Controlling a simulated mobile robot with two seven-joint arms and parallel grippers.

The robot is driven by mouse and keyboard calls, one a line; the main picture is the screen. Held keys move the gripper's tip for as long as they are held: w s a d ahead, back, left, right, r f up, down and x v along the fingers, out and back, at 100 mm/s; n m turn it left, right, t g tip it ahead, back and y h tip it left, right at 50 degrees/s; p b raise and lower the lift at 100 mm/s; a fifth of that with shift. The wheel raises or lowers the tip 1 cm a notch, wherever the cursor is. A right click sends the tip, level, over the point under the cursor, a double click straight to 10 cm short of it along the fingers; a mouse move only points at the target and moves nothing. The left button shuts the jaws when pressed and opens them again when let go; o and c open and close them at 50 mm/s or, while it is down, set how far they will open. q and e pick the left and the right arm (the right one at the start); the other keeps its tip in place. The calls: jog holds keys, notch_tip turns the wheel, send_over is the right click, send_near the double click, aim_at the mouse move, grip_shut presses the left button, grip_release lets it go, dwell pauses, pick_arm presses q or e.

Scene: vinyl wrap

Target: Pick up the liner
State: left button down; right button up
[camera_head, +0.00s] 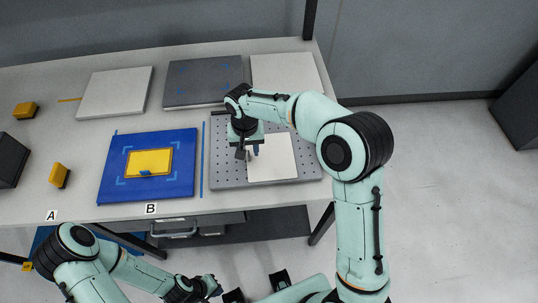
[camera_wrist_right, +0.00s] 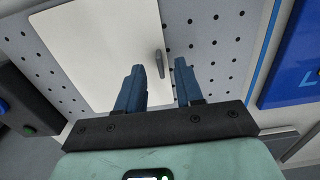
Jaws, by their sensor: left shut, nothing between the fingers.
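A white sheet (camera_head: 278,165), which looks like the liner, lies flat on a grey perforated plate (camera_head: 222,172) at the right of the table. It also shows in the right wrist view (camera_wrist_right: 95,45), with a small dark grey tab (camera_wrist_right: 159,63) near its edge. My right gripper (camera_head: 249,152) is over the left part of the sheet. Its two blue fingers (camera_wrist_right: 157,78) are apart and empty, with the tab showing between them; I cannot tell their height above it. My left gripper (camera_head: 212,286) is shut and empty, below the table's front edge.
A blue mat (camera_head: 115,185) with a yellow panel (camera_head: 149,162) lies left of the perforated plate, with a thin blue strip (camera_head: 202,160) between. White and dark panels line the back. Yellow blocks (camera_head: 59,175) and a black box (camera_head: 10,160) are at the left.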

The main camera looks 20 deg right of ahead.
jog(key=shift+f, duration=0.95)
jog(key=shift+c, duration=0.3)
grip_shut()
jog(key=shift+r, duration=0.15)
